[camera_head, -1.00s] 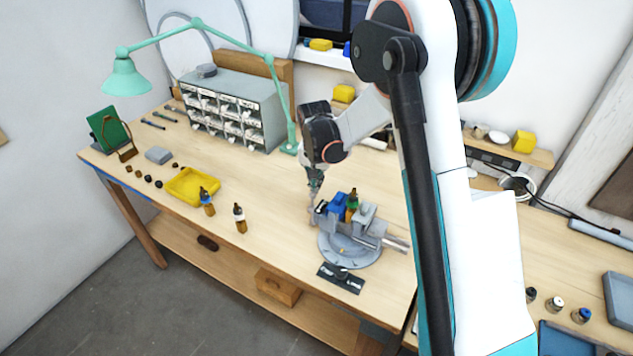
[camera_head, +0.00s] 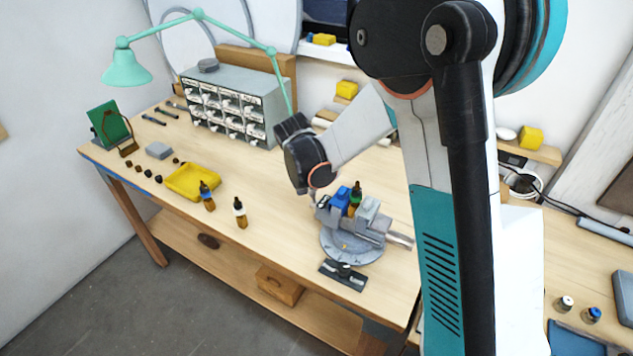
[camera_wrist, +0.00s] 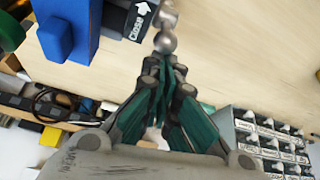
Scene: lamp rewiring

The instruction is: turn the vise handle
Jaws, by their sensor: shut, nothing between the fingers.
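The grey vise (camera_head: 352,245) stands on its round base near the front edge of the workbench. A blue block (camera_head: 339,200) sits in it, and it also shows at upper left in the wrist view (camera_wrist: 66,28). The vise handle (camera_wrist: 165,42) shows in the wrist view as a silver rod with rounded ends, beside a black label reading "Close" with an arrow. My gripper (camera_wrist: 163,68) is shut and empty, its fingertips right by the handle's near end. I cannot tell whether they touch. In the head view my wrist mostly hides the gripper, at the vise's left side.
A drawer cabinet (camera_head: 233,105) and a green lamp (camera_head: 127,68) are behind. Bench between cabinet and vise is mostly clear.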

